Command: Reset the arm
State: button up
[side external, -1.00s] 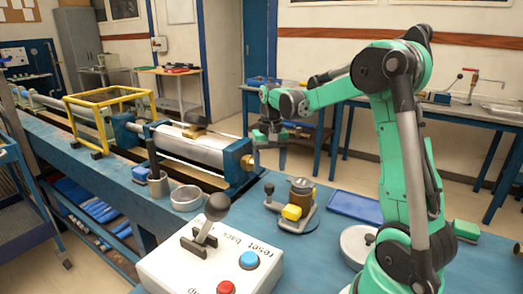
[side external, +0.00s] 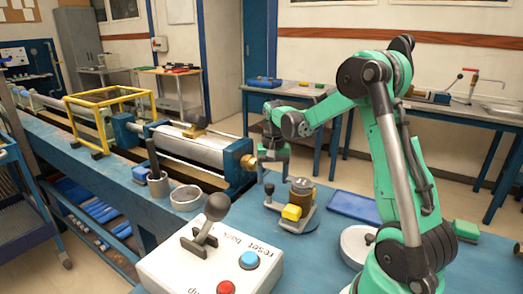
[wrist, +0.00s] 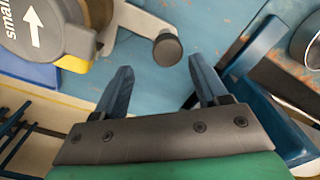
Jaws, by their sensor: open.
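My green arm (side external: 385,130) reaches left over the bench from its base at the right. My gripper (side external: 274,160) hangs at the arm's end, just right of the silver cylinder's brass end; it is open and empty. In the wrist view its two dark blue fingers (wrist: 160,78) stand apart with bare blue bench between them. A white control box (side external: 210,262) at the front carries a grey-knobbed lever, a blue button (side external: 248,260) and a red button (side external: 227,287). Lettering that seems to read "reset" is beside the blue button.
A brown-and-yellow fixture (side external: 298,205) stands below and right of my gripper, near a blue tray (side external: 353,206). Metal cups (side external: 186,198) stand left of it.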

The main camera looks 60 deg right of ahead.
jog(key=shift+r, duration=1.35)
